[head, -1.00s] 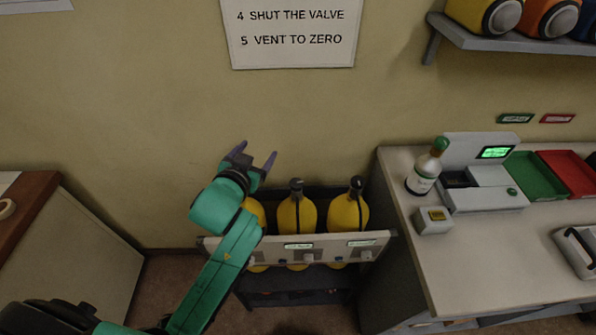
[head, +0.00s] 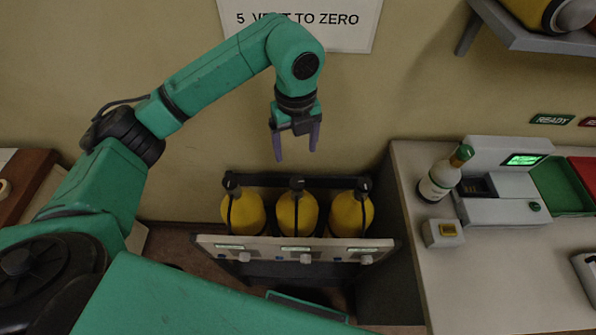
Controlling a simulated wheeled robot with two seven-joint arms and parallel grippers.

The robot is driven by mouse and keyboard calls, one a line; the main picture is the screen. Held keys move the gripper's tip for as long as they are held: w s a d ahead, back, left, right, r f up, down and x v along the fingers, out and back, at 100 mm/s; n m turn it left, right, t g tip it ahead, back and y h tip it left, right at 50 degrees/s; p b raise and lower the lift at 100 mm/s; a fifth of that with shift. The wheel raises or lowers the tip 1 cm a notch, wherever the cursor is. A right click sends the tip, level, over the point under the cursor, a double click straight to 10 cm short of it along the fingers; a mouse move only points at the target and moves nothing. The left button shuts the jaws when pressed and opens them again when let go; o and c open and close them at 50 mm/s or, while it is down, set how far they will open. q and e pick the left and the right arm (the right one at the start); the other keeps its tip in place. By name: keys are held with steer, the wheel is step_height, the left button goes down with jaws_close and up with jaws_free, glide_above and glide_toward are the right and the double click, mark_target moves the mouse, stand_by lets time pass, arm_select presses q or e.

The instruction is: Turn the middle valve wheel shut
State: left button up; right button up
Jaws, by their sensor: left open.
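Three yellow cylinders with black tops stand in a row in a rack behind a pale front panel (head: 270,254). The middle cylinder (head: 298,218) has a black valve top (head: 297,184), which I take for the middle valve wheel; its turned position is too small to tell. My left gripper (head: 295,152) points down, open and empty, above the middle cylinder in the picture and apart from its top. The left cylinder (head: 248,215) and right cylinder (head: 345,216) show on either side. My right gripper is not in view.
A bench (head: 425,290) stands right of the rack, bearing a green-capped bottle (head: 437,182), a small box with a yellow top (head: 442,233), a device with a lit green screen (head: 523,160) and a green tray (head: 562,187). A shelf (head: 515,30) juts out upper right.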

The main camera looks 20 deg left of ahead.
mark_target(297, 182)
arm_select(q)
step_height(297, 182, down, 12)
steer(key=p, duration=0.3)
steer(key=shift+s+d+r+p, duration=0.1)
steer(key=shift+r+p, duration=0.05)
steer(key=shift+p, duration=0.25)
steer(key=shift+s+f, duration=0.1)
steer(key=shift+f, duration=0.35)
steer(key=shift+c, duration=0.3)
jaws_close()
